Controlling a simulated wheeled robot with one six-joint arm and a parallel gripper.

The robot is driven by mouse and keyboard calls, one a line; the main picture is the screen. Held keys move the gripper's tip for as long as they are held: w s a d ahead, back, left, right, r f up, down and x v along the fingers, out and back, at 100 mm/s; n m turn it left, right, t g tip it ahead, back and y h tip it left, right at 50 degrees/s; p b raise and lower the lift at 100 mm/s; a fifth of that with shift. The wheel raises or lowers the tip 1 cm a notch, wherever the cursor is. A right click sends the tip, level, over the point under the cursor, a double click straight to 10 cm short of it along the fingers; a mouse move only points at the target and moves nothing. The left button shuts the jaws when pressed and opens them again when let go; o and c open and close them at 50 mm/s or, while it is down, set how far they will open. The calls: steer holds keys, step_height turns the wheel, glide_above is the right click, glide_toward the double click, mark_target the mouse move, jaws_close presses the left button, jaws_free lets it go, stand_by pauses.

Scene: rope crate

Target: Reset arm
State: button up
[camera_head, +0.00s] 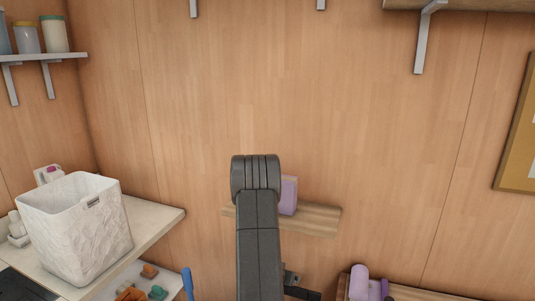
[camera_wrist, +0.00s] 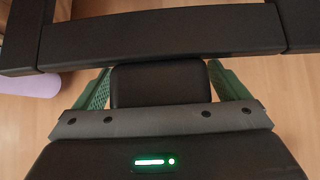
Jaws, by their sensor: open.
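My arm stands upright in the middle of the head view, its dark elbow in front of the wooden wall. My gripper shows in the wrist view (camera_wrist: 160,78), with a green finger pad on each side, set wide apart. It is open, and I see no object held between the fingers. A black bar of my own body crosses the wrist view just beyond the fingers. In the head view the gripper is mostly hidden behind or below the arm.
A white crate (camera_head: 95,230) stands on a pale counter (camera_head: 152,222) at left. A small wooden shelf (camera_head: 315,222) with a purple container (camera_head: 288,196) is behind my arm. Purple items (camera_head: 360,284) sit lower right. A wall shelf (camera_head: 40,57) holds jars. The wall's middle is clear.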

steer(key=p+v, duration=0.1)
steer(key=v, duration=1.3)
steer(key=shift+t, duration=0.3)
steer(key=x, duration=0.4)
steer(key=s+f+b+x, duration=0.1)
steer(key=x, duration=0.3)
steer(key=b+x, duration=0.1)
steer(key=x, duration=0.4)
steer(key=shift+s+f, duration=0.15)
steer(key=shift+f, duration=0.05)
steer(key=shift+a+f, duration=0.1)
steer(key=shift+f, duration=0.05)
